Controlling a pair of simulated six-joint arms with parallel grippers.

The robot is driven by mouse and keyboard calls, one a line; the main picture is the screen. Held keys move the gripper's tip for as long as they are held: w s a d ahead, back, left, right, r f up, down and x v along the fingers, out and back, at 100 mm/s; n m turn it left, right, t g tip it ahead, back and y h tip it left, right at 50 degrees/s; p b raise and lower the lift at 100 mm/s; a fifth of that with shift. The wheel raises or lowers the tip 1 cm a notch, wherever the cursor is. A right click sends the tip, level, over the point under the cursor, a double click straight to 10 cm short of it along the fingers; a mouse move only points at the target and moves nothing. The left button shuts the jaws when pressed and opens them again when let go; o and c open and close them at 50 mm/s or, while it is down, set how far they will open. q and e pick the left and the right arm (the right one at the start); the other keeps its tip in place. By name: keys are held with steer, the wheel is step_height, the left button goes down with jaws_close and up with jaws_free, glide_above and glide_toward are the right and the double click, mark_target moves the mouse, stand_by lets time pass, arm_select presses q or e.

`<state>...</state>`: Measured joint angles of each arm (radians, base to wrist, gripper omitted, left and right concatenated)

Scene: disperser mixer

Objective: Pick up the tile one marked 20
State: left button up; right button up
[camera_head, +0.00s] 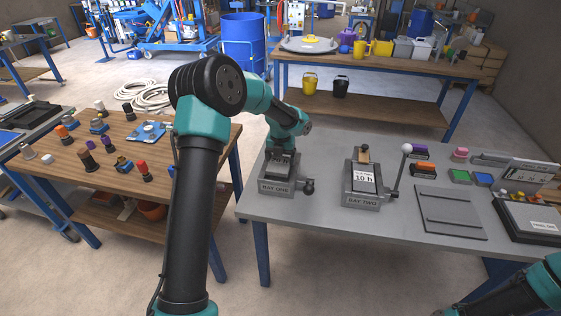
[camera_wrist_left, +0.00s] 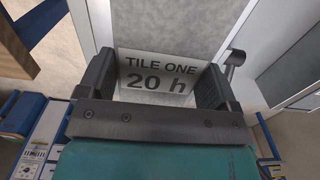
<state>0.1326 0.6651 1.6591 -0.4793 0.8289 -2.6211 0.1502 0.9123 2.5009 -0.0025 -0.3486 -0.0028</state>
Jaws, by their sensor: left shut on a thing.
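The tile one (camera_wrist_left: 156,72), a grey plate lettered "TILE ONE 20 h", sits between the two fingers of my left gripper (camera_wrist_left: 155,84) in the left wrist view. The gripper is shut on it. In the head view my left gripper (camera_head: 282,154) points down over the grey bay one holder (camera_head: 277,187), and the tile (camera_head: 278,172) is partly hidden beneath it. I cannot tell whether the tile still touches the bay. My right gripper is out of view; only part of that arm shows at the lower right.
The bay two holder (camera_head: 362,200) with a "10 h" tile and a white-knobbed lever (camera_head: 406,149) stand to the right. A flat grey plate (camera_head: 450,212) and coloured blocks lie further right. A wooden table (camera_head: 110,195) with several small parts is at left.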

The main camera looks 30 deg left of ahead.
mark_target(281, 159)
arm_select(q)
steer(key=shift+r, duration=0.1)
step_height(281, 159, up, 10)
stand_by(0.6)
steer(key=shift+d, duration=0.15)
stand_by(0.4)
